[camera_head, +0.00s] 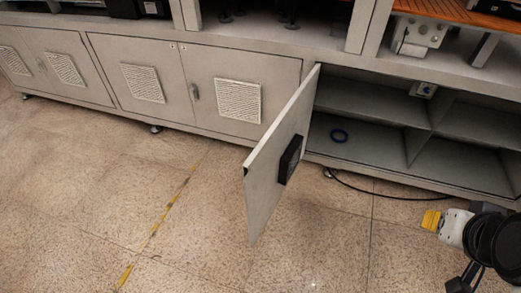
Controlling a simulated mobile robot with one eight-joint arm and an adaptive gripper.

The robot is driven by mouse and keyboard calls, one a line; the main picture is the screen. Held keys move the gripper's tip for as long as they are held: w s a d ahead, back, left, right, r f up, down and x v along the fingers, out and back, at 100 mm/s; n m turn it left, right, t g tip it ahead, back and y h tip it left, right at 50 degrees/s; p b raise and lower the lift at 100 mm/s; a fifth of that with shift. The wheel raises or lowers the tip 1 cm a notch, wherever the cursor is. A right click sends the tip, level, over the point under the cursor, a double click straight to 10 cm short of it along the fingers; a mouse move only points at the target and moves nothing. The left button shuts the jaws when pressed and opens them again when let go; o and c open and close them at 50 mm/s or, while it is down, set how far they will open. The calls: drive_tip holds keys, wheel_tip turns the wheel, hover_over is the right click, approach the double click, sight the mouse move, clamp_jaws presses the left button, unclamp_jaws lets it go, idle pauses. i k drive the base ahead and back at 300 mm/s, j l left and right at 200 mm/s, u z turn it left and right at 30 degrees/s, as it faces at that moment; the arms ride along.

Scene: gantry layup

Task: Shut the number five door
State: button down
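A grey cabinet door (268,180) stands swung out from the row of cabinets, hinged at the left side of the open compartment (370,105). Its free edge points toward me over the floor. A black square box (290,159) is fixed on the face that I see. No number is readable on the door. My arm shows at the lower right edge, to the right of the door and apart from it. Its end, a white and yellow part (440,220) with dark parts beside it, is cut off by the frame, so I cannot tell whether my gripper is open or shut.
Shut cabinet doors with white vents (237,99) line the wall to the left. The tiled floor (130,200) left of the door is clear.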

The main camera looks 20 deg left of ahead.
sight(268, 170)
drive_tip(key=j+z, duration=0.1)
drive_tip(key=j, duration=1.75)
drive_tip(key=k+j+z, duration=0.15)
drive_tip(key=j, duration=0.75)
